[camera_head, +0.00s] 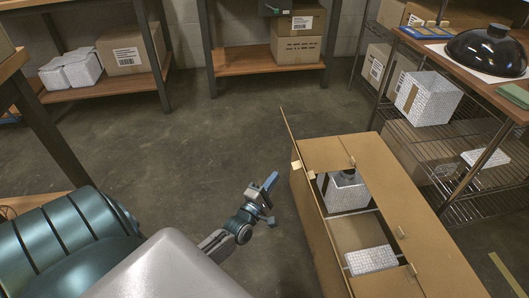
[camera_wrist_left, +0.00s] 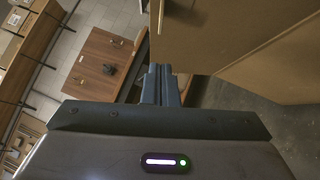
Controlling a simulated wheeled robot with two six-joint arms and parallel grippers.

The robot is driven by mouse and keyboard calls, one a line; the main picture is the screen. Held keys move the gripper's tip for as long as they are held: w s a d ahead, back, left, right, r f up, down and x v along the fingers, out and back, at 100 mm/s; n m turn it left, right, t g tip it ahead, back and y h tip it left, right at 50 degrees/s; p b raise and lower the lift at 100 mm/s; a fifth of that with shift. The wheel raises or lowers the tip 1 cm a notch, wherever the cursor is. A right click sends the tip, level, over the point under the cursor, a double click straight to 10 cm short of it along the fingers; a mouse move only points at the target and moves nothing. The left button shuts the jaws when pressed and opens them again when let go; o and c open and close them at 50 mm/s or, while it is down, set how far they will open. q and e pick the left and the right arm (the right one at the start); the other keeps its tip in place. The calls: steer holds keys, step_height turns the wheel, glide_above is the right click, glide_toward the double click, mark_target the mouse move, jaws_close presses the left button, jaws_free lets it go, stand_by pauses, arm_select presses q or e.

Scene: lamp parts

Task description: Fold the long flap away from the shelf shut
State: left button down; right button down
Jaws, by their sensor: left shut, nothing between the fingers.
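A large open cardboard box (camera_head: 307,213) stands on the floor in the right half of the head view. Its long flap away from the shelf (camera_head: 316,195) stands up along the box's left side, seen almost edge-on. The shelf-side long panel (camera_head: 415,198) lies roughly flat, and a short flap (camera_head: 325,149) lies across the far end. My left gripper (camera_head: 270,182) is shut and empty, left of the box. In the left wrist view, its closed fingers (camera_wrist_left: 161,72) are close to a cardboard panel (camera_wrist_left: 205,30); contact cannot be told. My right gripper is not in view.
Inside the box are a wrapped block (camera_head: 345,193) and another white wrapped piece (camera_head: 371,260). A wire-and-wood shelf (camera_head: 470,150) with a black dome (camera_head: 488,48) stands close on the right. Bare floor (camera_head: 215,130) lies left of the box. Wooden racks stand behind.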

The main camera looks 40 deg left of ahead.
arm_select(q)
steer(key=shift+w+d+r, duration=0.35)
steer(key=shift+w+d, duration=0.25)
steer(key=shift+w, duration=0.25)
steer(key=shift+w+d+r, duration=0.35)
steer(key=shift+w+d, duration=0.25)
steer(key=shift+w, duration=0.2)
steer(key=shift+w+d+r+p, duration=0.1)
steer(key=shift+w+r+p, duration=0.1)
steer(key=shift+p, duration=0.15)
